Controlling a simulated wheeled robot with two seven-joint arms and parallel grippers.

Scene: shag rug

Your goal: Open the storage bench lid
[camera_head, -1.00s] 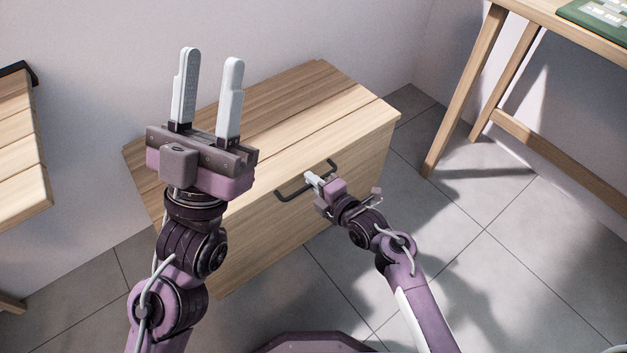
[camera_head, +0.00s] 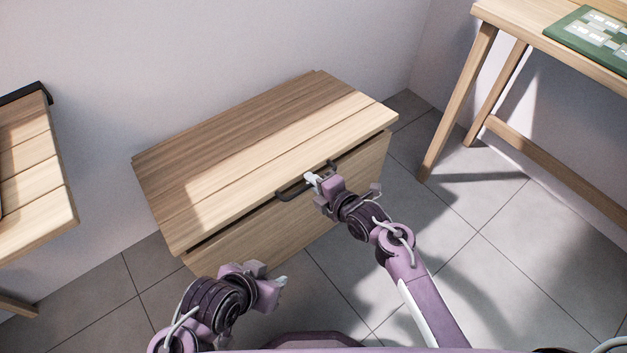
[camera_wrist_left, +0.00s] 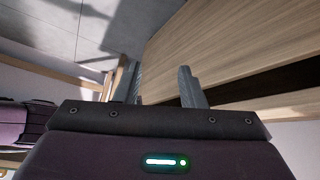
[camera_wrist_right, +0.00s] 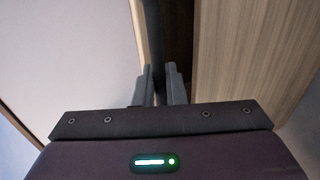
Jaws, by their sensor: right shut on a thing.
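The wooden storage bench (camera_head: 290,232) stands against the wall in the head view. Its plank lid (camera_head: 250,135) is raised slightly, with a dark gap between its front edge and the box. The dark bar handle (camera_head: 288,194) is on the lid's front edge. My right gripper (camera_head: 311,180) is shut on the handle; the dark bar runs between its fingers in the right wrist view (camera_wrist_right: 154,45). My left gripper (camera_head: 279,287) is low in front of the bench, apart from it. Its fingers are spread and empty in the left wrist view (camera_wrist_left: 157,88), with the bench front and dark gap beyond.
A wooden table (camera_head: 490,100) with a green board (camera_head: 595,32) on it stands at the right. Another wooden surface (camera_head: 30,170) with a dark edge piece is at the left. Grey tiled floor (camera_head: 490,260) is clear at the front right.

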